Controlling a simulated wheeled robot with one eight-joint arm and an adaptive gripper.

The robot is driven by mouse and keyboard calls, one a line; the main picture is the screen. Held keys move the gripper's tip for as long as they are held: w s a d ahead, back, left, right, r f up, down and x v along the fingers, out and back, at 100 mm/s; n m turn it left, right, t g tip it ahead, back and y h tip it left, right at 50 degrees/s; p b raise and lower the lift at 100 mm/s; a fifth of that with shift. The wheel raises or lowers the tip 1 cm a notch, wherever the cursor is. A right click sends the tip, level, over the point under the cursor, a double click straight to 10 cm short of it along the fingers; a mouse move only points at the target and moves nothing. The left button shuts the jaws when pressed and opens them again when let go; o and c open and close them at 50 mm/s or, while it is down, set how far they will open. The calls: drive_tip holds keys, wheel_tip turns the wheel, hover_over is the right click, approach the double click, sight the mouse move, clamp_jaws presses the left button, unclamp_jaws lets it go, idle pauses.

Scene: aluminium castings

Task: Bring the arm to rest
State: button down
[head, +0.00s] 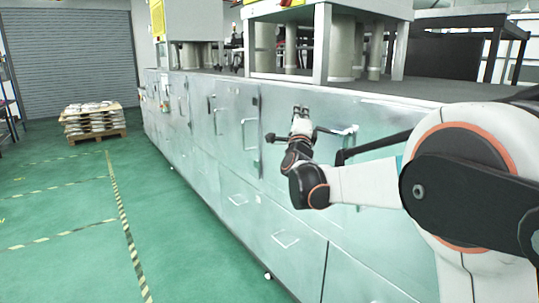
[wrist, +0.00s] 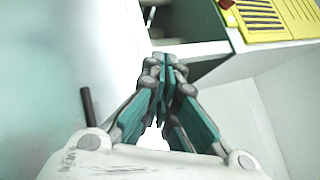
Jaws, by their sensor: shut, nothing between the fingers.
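My arm reaches in from the right in the head view, in front of the metal cabinet row. My gripper (head: 301,111) is at its far end, close to the upper part of the cabinet fronts; whether it touches them I cannot tell. In the wrist view my gripper (wrist: 167,65) has its teal-lined fingers brought together at the tips with nothing between them.
The long metal cabinet row (head: 222,150) with handles stands along the right. A machine frame (head: 322,45) stands on top. A pallet with stacked sacks (head: 93,118) is at the back left. The green floor (head: 70,220) at left is clear. The wrist view shows a yellow slotted panel (wrist: 268,18).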

drive_tip(key=s+d+f+n+g+y, duration=0.1)
drive_tip(key=s+f+n+g+y, duration=0.2)
drive_tip(key=s+n, duration=0.45)
drive_tip(key=s+d+f+n+g+y, duration=0.1)
drive_tip(key=s+f+n+g+y, duration=0.3)
drive_tip(key=s, duration=0.7)
drive_tip(key=s+d+f+n+g+h, duration=0.1)
drive_tip(key=s+d+f+n+g, duration=0.1)
drive_tip(key=s+f, duration=0.4)
drive_tip(key=s+d+f+n+g+h, duration=0.2)
drive_tip(key=s+f, duration=0.5)
drive_tip(key=s, duration=0.8)
drive_tip(key=s+d+f+n+g+h, duration=0.1)
drive_tip(key=s+d+f+n+g, duration=0.3)
drive_tip(key=s, duration=0.7)
wheel_tip(320, 180, down, 4)
drive_tip(key=shift+d+r+n+h, duration=0.15)
drive_tip(key=shift+r+n+h, duration=0.15)
drive_tip(key=shift+n, duration=0.75)
